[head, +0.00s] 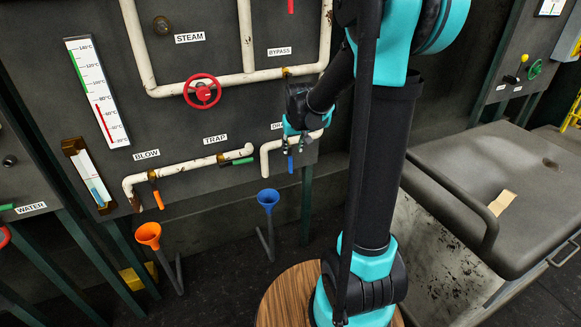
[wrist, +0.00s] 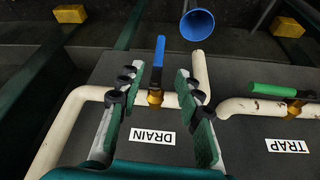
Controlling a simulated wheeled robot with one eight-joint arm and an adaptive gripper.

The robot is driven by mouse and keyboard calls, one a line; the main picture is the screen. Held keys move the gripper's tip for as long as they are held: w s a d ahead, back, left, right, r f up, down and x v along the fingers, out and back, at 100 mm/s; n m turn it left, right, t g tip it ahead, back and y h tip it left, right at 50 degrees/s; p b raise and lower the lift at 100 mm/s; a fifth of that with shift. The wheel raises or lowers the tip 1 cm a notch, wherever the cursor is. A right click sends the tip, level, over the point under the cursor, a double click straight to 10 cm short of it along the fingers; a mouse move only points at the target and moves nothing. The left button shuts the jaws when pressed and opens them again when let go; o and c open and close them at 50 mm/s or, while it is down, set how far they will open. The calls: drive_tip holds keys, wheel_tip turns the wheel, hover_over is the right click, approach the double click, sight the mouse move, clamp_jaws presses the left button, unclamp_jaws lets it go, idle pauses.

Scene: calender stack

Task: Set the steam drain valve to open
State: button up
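The steam drain valve has a blue lever (head: 290,163) on a white pipe (head: 266,160) in the head view. The lever hangs down, across the pipe's horizontal run. In the wrist view the blue lever (wrist: 159,52) rises from a brass valve body (wrist: 155,96), above the DRAIN label (wrist: 153,136) on the panel. My gripper (head: 294,143) is at the valve in the head view, partly covering the DRAIN label. In the wrist view my gripper (wrist: 157,82) is open, with one finger on each side of the lever and visible gaps. Contact is not visible.
To the left, the TRAP valve's green lever (head: 238,161) lies along its pipe. The BLOW valve's orange lever (head: 156,192) hangs down. A blue funnel (head: 268,198) and an orange funnel (head: 149,235) stand below. A red handwheel (head: 202,91) is above.

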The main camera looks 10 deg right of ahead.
sight(291, 163)
drive_tip(key=x, duration=1.3)
drive_tip(key=shift+f, duration=0.35)
drive_tip(key=shift+c, duration=0.5)
clamp_jaws()
drive_tip(key=shift+w, duration=0.1)
